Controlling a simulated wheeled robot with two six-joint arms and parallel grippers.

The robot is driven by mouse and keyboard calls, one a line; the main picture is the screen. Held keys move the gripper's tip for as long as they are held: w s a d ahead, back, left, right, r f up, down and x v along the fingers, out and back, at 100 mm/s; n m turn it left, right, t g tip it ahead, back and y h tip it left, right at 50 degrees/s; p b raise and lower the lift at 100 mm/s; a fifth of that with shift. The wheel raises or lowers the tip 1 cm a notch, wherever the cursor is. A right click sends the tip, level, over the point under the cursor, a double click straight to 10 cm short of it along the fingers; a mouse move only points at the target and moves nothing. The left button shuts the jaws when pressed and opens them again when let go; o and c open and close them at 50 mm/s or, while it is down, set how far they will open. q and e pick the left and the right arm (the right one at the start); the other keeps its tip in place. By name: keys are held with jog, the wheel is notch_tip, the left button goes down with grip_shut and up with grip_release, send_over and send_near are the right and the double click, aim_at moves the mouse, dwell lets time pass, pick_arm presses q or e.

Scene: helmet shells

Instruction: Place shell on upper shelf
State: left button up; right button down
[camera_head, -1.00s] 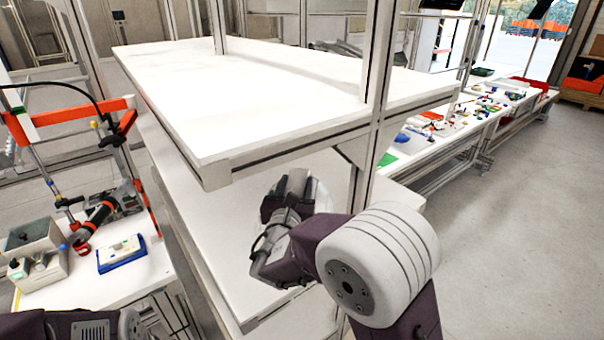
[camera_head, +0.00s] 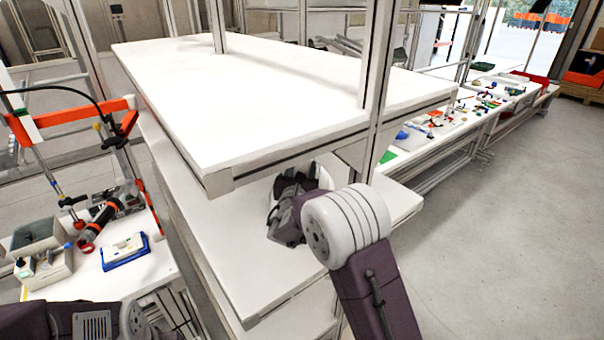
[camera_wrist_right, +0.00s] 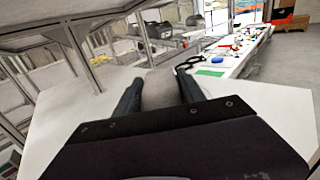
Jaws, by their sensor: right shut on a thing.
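The upper shelf (camera_head: 270,95) is a wide, bare white board in the middle of the head view. The lower shelf (camera_head: 225,235) is also white and lies beneath it. My right gripper (camera_head: 296,180) is under the right part of the upper shelf's near edge, above the lower shelf. It is shut on a pale, rounded shell (camera_head: 325,178), mostly hidden behind the gripper and wrist. My left gripper is outside the head view.
A shelf post (camera_head: 376,80) rises at the right end of the upper shelf. A side bench (camera_head: 80,285) at left holds a grey bin (camera_head: 45,270), a blue-and-white item (camera_head: 125,250) and an orange frame (camera_head: 75,113). Open floor (camera_head: 500,220) lies to the right.

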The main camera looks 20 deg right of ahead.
jog(key=shift+f, duration=0.9)
jog(key=shift+f, duration=0.2)
jog(key=c, duration=0.7)
grip_release()
jog(key=shift+s, duration=0.1)
